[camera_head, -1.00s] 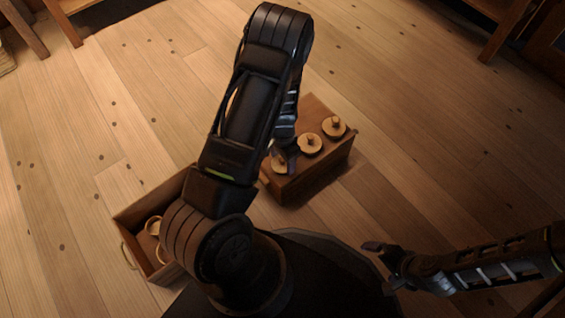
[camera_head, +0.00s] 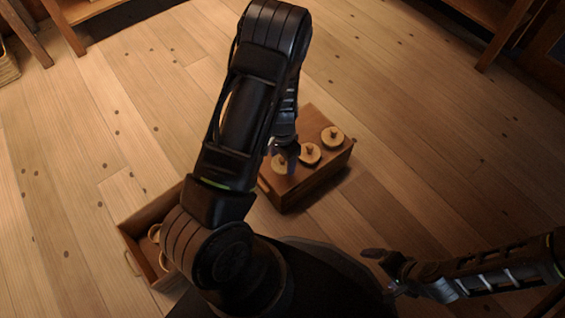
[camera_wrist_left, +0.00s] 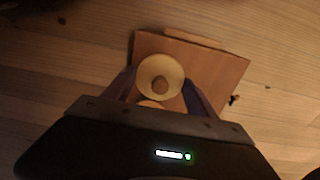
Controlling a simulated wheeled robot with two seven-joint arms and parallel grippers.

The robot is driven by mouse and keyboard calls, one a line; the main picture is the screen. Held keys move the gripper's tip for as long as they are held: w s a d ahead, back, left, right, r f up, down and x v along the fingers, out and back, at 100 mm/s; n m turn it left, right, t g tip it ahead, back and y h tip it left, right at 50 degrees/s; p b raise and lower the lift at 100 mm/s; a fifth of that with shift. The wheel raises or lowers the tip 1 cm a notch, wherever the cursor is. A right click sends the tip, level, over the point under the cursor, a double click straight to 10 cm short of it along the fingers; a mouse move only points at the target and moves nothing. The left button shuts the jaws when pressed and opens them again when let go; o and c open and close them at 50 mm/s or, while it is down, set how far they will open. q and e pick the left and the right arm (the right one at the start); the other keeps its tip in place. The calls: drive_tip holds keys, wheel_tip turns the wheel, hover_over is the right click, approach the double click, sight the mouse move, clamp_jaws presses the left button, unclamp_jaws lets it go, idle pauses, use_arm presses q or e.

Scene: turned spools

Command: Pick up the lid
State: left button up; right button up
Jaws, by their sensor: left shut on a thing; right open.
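Three round wooden lids with small knobs line up along a brown wooden box (camera_head: 318,182): a far one (camera_head: 332,136), a middle one (camera_head: 309,153) and a near-left one (camera_head: 279,163). My left gripper (camera_head: 287,153) is at the near-left lid, pointing down and partly covering it. In the left wrist view a pale round lid (camera_wrist_left: 160,64) with a darker knob lies between the two fingers, which are shut on it. Part of another pale disc (camera_wrist_left: 150,103) shows below it, mostly hidden by the gripper. My right gripper (camera_head: 378,262) is open and empty at the lower right.
An open wooden crate (camera_head: 143,217) with ring-like wooden pieces (camera_head: 154,233) stands at the left, partly behind my left arm. A woven basket (camera_head: 8,66) and wooden furniture stand at the far edges. The plank floor around the box is largely clear.

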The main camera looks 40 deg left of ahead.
sight(282, 159)
use_arm(q)
wheel_tip(282, 159, up, 4)
drive_tip(key=shift+f+p, duration=0.15)
drive_tip(key=shift+p, duration=0.35)
use_arm(e)
drive_tip(key=shift+s+r, duration=0.2)
drive_tip(key=shift+r, duration=0.65)
use_arm(q)
drive_tip(key=w+d+r+n, duration=0.1)
drive_tip(key=w+d+r, duration=0.2)
drive_tip(key=w+r, duration=0.4)
drive_tip(key=w+d+r+n, duration=0.1)
drive_tip(key=w+d+r, duration=0.3)
drive_tip(key=w+r, duration=0.3)
drive_tip(key=w+d+r, duration=0.2)
drive_tip(key=r, duration=0.5)
drive_tip(key=w+d+r+n, duration=0.1)
drive_tip(key=w+d+r, duration=0.1)
drive_tip(key=r, duration=0.5)
drive_tip(key=shift+w+d+r, duration=0.25)
drive_tip(key=shift+d, duration=0.45)
use_arm(e)
drive_tip(key=shift+c, duration=0.2)
